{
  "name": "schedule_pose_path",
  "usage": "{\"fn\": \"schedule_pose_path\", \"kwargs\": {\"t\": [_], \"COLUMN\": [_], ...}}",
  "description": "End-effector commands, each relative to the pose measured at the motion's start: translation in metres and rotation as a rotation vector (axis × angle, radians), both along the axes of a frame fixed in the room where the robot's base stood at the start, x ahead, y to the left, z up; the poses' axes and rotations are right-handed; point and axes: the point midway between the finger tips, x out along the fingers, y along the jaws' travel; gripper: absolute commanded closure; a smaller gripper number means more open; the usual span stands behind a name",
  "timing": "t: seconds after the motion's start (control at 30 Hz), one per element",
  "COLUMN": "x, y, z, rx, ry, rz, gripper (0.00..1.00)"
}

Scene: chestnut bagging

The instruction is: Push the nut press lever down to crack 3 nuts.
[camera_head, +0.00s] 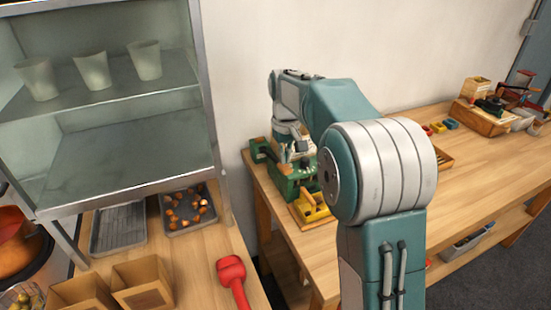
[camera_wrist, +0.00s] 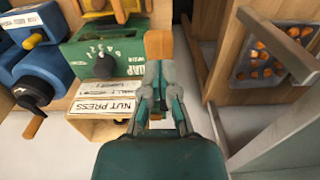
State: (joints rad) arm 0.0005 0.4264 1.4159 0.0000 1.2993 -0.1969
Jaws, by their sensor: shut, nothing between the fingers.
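The green nut press (camera_head: 292,186) stands on the near left corner of the long wooden table in the head view, partly hidden by my arm. In the wrist view the green body (camera_wrist: 122,50) shows a numbered dial, with a white "NUT PRESS" label (camera_wrist: 106,108) below it. A wooden block-like end (camera_wrist: 158,44), possibly the lever handle, stands at the body's right edge. My gripper (camera_wrist: 160,88) is shut and empty, its fingers just below that wooden end; I cannot tell whether they touch. The nuts inside the press are not visible.
A tray of brown nuts (camera_head: 188,208) lies under the metal shelf, beside an empty-looking tray (camera_head: 118,229). A red-handled tool (camera_head: 232,272) and wooden boxes (camera_head: 142,282) are near. A blue device (camera_wrist: 42,62) stands left of the press. The table's middle is fairly clear.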

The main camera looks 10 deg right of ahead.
Motion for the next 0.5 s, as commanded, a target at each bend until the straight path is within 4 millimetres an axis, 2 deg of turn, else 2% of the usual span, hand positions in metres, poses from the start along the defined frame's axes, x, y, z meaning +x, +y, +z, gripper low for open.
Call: {"fn": "schedule_pose_path", "kwargs": {"t": [0.13,0.5], "x": [-0.0006,-0.0006], "y": [-0.0003,-0.0003], "z": [-0.0095,-0.0128], "rx": [0.0,0.0], "ry": [0.001,0.001], "rz": [0.0,0.0], "gripper": [1.0,1.0]}}
